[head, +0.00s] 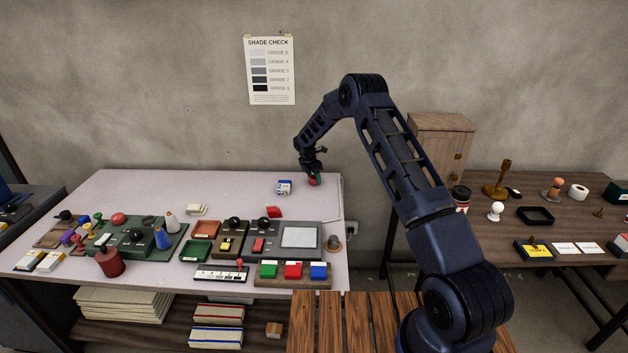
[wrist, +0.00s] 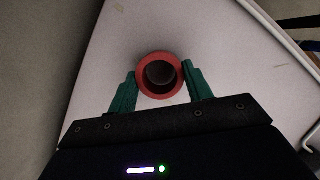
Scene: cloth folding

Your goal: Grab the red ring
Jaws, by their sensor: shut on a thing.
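The red ring (wrist: 142,82) shows in the wrist view, seen end-on with its dark hollow centre facing the camera. The green fingers of my gripper (wrist: 160,88) press on its left and right sides. In the head view my gripper (head: 313,174) is low over the far right part of the white table (head: 240,182), with the red ring (head: 314,181) between its fingers. I cannot tell whether the ring touches the table.
A small blue-and-white box (head: 284,187) stands just left of my gripper. Several control boxes, stamps and coloured blocks (head: 293,270) fill the table's front. The back left of the table is clear. A brown table (head: 510,213) with other objects stands at right.

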